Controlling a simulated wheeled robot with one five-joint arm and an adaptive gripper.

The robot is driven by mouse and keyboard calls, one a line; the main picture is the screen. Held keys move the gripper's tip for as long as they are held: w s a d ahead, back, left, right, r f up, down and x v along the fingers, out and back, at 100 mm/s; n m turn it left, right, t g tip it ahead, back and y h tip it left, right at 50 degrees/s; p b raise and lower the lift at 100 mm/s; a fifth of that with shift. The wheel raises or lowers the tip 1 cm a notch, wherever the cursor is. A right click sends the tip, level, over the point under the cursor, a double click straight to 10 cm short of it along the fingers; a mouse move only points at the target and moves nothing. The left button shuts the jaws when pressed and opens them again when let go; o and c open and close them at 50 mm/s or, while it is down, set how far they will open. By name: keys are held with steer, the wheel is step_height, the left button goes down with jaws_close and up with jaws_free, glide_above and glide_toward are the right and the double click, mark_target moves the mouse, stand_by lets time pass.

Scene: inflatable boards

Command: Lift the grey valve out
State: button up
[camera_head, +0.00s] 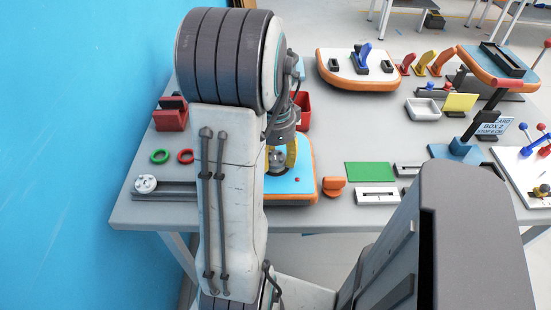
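My gripper (279,157) points down over a board with a light blue top and orange sides (292,187) near the table's front edge. Its yellow fingers show beside a small grey round part (277,159), which looks like the grey valve. The part is low between the fingers, at the board's top. My arm hides the left part of the board and some of the gripper. I cannot tell whether the fingers touch the valve. A small red dot (297,180) shows on the board's top to the right.
A blue wall (70,120) stands at the left. A red bin (302,110) is behind the board. An orange piece (333,186) and a green card (370,172) lie to its right. Green (160,149) and red rings lie at the left. A white-topped board (340,66) stands at the back.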

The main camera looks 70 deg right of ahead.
steer(key=c, duration=0.5)
steer(key=shift+o, duration=0.2)
steer(key=shift+r, duration=0.1)
